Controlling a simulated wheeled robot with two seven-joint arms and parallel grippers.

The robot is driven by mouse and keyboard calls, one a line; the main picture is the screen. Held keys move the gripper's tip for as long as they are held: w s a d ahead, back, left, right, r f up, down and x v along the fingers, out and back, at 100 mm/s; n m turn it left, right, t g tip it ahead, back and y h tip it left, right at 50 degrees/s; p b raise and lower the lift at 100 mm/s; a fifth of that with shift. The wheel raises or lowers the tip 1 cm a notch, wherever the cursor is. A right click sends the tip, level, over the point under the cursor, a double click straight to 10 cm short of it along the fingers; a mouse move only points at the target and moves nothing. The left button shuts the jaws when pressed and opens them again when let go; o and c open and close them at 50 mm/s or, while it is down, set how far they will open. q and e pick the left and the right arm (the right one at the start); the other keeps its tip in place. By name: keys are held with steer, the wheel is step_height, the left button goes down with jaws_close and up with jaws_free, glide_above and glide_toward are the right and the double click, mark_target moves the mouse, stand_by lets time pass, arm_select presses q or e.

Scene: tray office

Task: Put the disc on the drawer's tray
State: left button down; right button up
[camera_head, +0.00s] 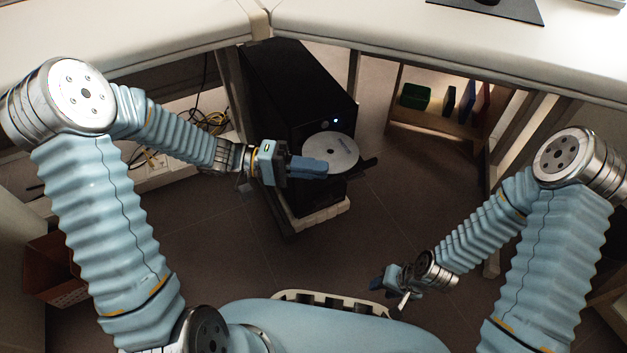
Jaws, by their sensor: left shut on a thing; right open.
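I cannot tell whether the disc touches the tray. My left gripper (312,167) reaches in from the left and is shut on the disc's left edge; its fingers hide that edge. My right gripper (388,287) is low at the right, open and empty, well away from the disc.
The tower stands on a pale base (318,219) under the white desk (420,50). Loose cables (208,120) lie behind my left forearm. A wooden shelf (432,122) with a green box stands at the right. A red-brown bin (55,268) is at the far left. The middle floor is clear.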

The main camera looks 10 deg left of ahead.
arm_select(q)
steer(key=f, duration=0.1)
steer(key=w+f+b, duration=0.1)
steer(key=f, duration=0.3)
steer(key=shift+w+a+f+b, duration=0.1)
steer(key=shift+w+a+b, duration=0.05)
steer(key=shift+w+b, duration=0.2)
steer(key=c, duration=1.3)
jaws_free()
steer(key=shift+f, duration=0.1)
steer(key=a+p, duration=0.1)
steer(key=a, duration=0.6)
steer(key=shift+a+p, duration=0.25)
steer(key=shift+p, duration=0.15)
